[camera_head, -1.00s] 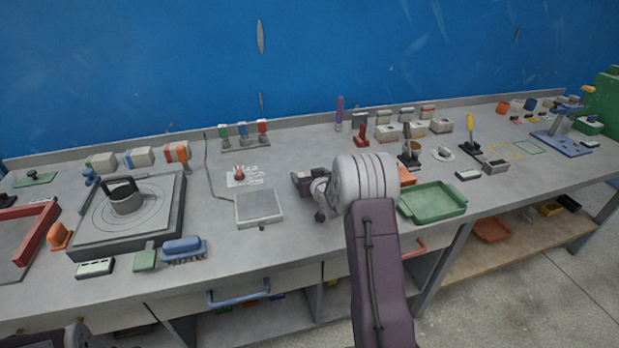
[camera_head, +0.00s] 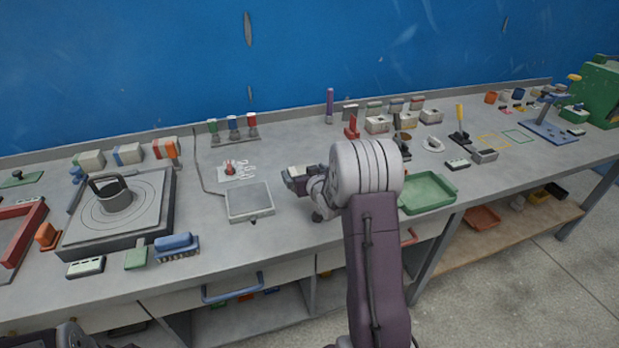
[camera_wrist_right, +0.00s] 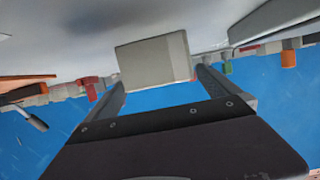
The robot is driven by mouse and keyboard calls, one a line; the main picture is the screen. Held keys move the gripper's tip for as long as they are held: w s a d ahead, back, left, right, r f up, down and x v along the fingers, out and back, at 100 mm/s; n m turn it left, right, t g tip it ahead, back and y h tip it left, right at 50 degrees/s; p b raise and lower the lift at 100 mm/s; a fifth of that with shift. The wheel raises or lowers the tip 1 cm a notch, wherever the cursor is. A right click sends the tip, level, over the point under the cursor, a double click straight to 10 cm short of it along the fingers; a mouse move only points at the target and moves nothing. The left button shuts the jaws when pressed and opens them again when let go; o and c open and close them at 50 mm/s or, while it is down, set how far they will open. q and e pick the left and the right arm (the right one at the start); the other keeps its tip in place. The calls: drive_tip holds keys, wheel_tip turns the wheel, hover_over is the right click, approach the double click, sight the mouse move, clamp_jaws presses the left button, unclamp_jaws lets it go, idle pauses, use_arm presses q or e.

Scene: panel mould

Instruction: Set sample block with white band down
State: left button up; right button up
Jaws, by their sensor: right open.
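In the right wrist view, which looks upside down, the sample block (camera_wrist_right: 152,63) is a grey-beige box with a paler band at its right end. It appears to rest on the grey bench top. My right gripper (camera_wrist_right: 161,78) is open, with its fingers on either side of the block and a gap visible on the right. In the head view my right gripper (camera_head: 297,181) is low over the bench, just right of a grey square plate (camera_head: 249,201). The block is hard to make out there, largely hidden by the gripper and wrist. My left gripper is out of view.
A green tray (camera_head: 428,193) lies right of my right arm. A red-knobbed piece (camera_head: 230,168) sits behind the plate. Several blocks line the back. Bare bench lies behind the gripper.

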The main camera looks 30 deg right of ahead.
drive_tip(key=v, duration=0.7)
drive_tip(key=shift+s+r, duration=0.1)
drive_tip(key=shift+s, duration=0.2)
